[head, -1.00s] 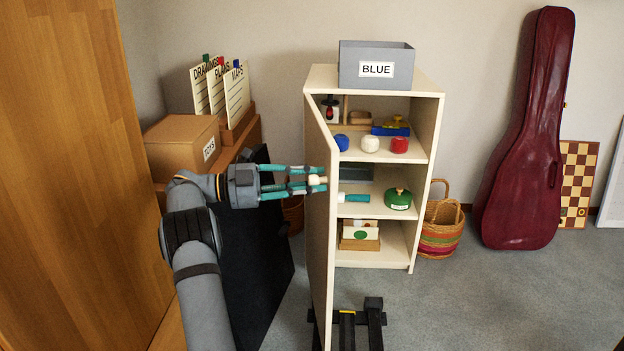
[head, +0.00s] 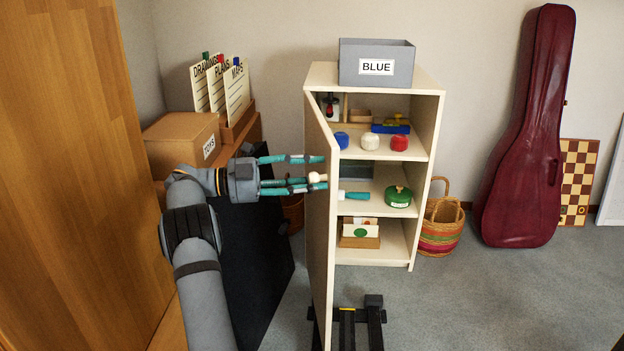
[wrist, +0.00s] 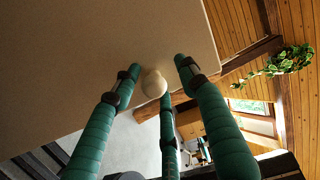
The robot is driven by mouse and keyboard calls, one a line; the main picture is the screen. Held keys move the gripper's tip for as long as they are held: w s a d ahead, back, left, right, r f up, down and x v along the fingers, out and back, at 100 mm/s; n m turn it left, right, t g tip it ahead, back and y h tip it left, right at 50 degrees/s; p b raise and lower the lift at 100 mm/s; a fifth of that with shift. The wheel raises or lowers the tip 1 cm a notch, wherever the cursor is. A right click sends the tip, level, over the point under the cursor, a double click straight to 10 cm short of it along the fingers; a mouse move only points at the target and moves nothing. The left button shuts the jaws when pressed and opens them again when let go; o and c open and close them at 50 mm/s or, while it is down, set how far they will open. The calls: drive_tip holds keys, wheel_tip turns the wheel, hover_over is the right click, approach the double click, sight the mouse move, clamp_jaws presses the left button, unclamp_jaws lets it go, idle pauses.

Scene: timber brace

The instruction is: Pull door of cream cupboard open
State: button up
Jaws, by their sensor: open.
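The cream cupboard (head: 426,140) stands in the middle of the head view. Its door (head: 320,240) stands wide open, swung out towards me, with its edge nearly facing the camera. A round cream knob (head: 317,177) sits on the door's left face. My gripper (head: 323,172) is open at the knob, its teal fingers spread around it. In the wrist view the knob (wrist: 154,84) sits between the spread fingertips (wrist: 157,68), with visible gaps to the upper two. Whether the lower finger touches it I cannot tell.
A grey BLUE bin (head: 376,65) stands on the cupboard. Shelves hold coloured knobs, a green tin (head: 398,197) and a teal cylinder (head: 355,196). A striped basket (head: 440,230) stands to the right. A cardboard box (head: 182,140) is behind my arm.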

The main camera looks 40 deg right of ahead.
wheel_tip(320, 180, up, 9)
drive_tip(key=shift+r, duration=0.1)
drive_tip(key=shift+c, duration=0.5)
